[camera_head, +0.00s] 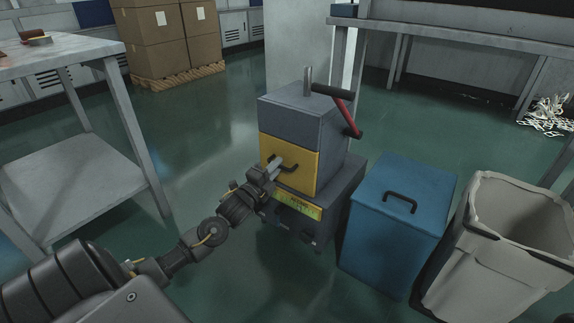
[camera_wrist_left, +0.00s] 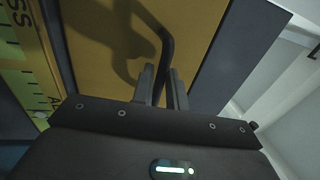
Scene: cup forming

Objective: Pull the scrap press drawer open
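The scrap press (camera_head: 300,125) is a dark grey box in the middle of the head view. Its yellow drawer front (camera_head: 303,160) faces my left arm and looks closed flush with the body. A black bar handle (camera_wrist_left: 166,50) sits on the drawer front. My left gripper (camera_head: 274,168) is at this handle. In the left wrist view, the left gripper's two fingers (camera_wrist_left: 163,85) stand close together on either side of the handle bar and look shut on it. The gripper hides part of the handle in the head view. My right gripper is not in view.
A red-and-black lever (camera_head: 347,112) sticks out from the press's right side. A blue lidded bin (camera_head: 390,225) and an open beige bin (camera_head: 490,270) stand to the right. A grey table (camera_head: 75,170) stands at left. The green floor before the press is clear.

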